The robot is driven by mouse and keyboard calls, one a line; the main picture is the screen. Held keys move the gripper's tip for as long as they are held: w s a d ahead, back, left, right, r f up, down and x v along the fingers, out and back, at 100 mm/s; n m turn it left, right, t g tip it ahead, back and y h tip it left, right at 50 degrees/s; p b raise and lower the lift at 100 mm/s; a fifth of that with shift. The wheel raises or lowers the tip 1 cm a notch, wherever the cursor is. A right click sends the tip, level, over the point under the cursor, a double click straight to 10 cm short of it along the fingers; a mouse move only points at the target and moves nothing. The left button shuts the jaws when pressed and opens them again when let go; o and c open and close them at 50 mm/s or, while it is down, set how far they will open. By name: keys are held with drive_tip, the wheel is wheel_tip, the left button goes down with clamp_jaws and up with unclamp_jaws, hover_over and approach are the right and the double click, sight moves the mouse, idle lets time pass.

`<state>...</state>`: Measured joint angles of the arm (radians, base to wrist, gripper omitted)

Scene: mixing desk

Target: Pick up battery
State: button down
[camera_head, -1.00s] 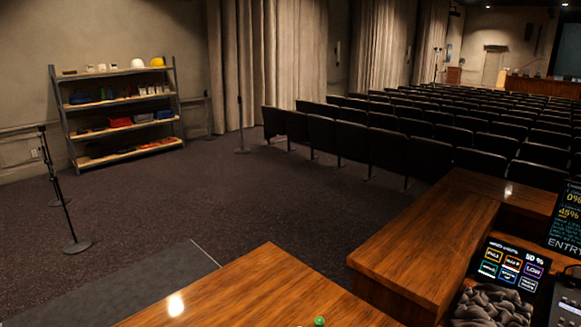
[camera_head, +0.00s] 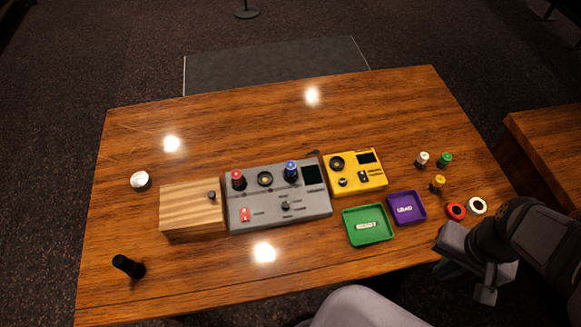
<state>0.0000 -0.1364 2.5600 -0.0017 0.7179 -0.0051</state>
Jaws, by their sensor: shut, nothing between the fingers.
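I cannot single out a battery for sure in the head view. A black cylinder (camera_head: 129,266) stands slightly tilted at the table's front left. Small cylindrical pieces with a white top (camera_head: 422,159), a green top (camera_head: 444,160) and a yellow top (camera_head: 437,183) stand at the right. A green tray (camera_head: 351,235) holds or bears a small pale label-like piece (camera_head: 367,225). My gripper (camera_head: 470,266) is at the table's right front, shut and empty, to the right of the green tray and apart from these pieces.
A wooden box (camera_head: 192,208), a grey control panel (camera_head: 280,213) and a yellow device (camera_head: 356,174) fill the middle. A purple tray (camera_head: 407,206), a red ring (camera_head: 456,211) and a white ring (camera_head: 477,205) are near my arm. A white knob (camera_head: 140,181) sits left. The table's (camera_head: 240,125) back is clear.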

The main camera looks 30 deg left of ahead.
drive_tip(key=c, duration=1.3)
unclamp_jaws()
drive_tip(key=shift+c, duration=0.2)
drive_tip(key=w+a+f+n+t+b, duration=0.1)
drive_tip(key=w+a+f+n+b, duration=0.15)
drive_tip(key=w+a+b, duration=0.45)
drive_tip(key=n+t+y+b, duration=0.2)
drive_tip(key=t+b, duration=0.1)
drive_tip(key=b, duration=0.5)
hover_over(291, 164)
drive_tip(key=s, duration=0.3)
wheel_tip(291, 164, down, 4)
drive_tip(key=shift+d+p+x, duration=0.2)
drive_tip(key=shift+p+x, duration=0.2)
drive_tip(key=shift+x, duration=0.85)
drive_tip(key=shift+d+p+x, duration=0.25)
drive_tip(key=shift+p+x, duration=0.15)
drive_tip(key=shift+x, duration=0.9)
drive_tip(key=shift+d+p+x, duration=0.2)
drive_tip(key=shift+p+x, duration=0.2)
drive_tip(key=shift+x, duration=0.85)
